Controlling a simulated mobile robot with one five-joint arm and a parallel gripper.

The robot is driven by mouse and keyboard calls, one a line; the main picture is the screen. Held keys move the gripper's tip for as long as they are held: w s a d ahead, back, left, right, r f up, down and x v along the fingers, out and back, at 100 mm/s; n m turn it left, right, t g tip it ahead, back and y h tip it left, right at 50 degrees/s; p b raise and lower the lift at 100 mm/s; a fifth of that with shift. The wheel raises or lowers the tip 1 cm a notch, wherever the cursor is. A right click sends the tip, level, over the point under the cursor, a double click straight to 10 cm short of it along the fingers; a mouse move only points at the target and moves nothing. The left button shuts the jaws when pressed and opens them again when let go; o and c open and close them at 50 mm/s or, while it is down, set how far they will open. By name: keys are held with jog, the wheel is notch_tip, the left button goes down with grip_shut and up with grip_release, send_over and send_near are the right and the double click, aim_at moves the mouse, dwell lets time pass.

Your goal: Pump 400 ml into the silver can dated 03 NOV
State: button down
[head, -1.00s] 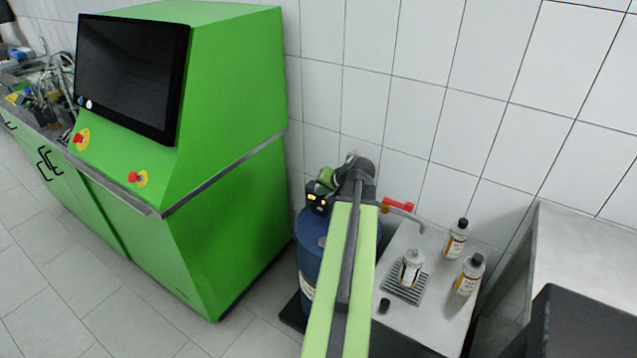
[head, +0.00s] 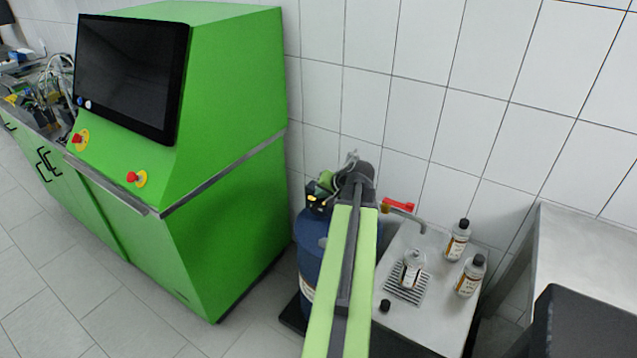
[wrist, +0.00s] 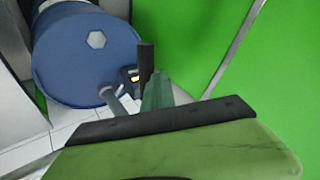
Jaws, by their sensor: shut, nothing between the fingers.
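A silver can (head: 411,268) with a white-and-orange label stands uncapped on the drip grate (head: 403,290), near the spout (head: 408,214) with its red lever (head: 398,204). Two more cans with black caps stand behind it, a rear can (head: 457,240) and a right can (head: 469,277). Their dates are too small to read. The blue drum (head: 312,250) stands left of the table and also shows in the wrist view (wrist: 75,55). My gripper (head: 323,187) is shut and empty above the drum, beside a dark unit (head: 317,203) with yellow lights. My arm hides part of the drum and pump.
A large green console (head: 225,190) with a dark screen stands left of the drum. A loose black cap (head: 384,306) lies at the front left of the small table (head: 432,318). A tiled wall is close behind. A steel bench (head: 590,260) stands at right.

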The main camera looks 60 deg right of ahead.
jog(key=shift+a+f+b, duration=0.1)
jog(key=shift+f+b, duration=0.4)
jog(key=shift+f, duration=0.05)
dwell(0.4)
dwell(0.5)
notch_tip(320, 180, up, 10)
jog(key=d+p, duration=0.1)
jog(key=p, duration=0.9)
dwell(0.4)
jog(key=shift+r, duration=0.1)
jog(key=r+p, duration=0.5)
jog(key=shift+d, duration=0.3)
jog(key=shift+w, duration=0.1)
dwell(0.6)
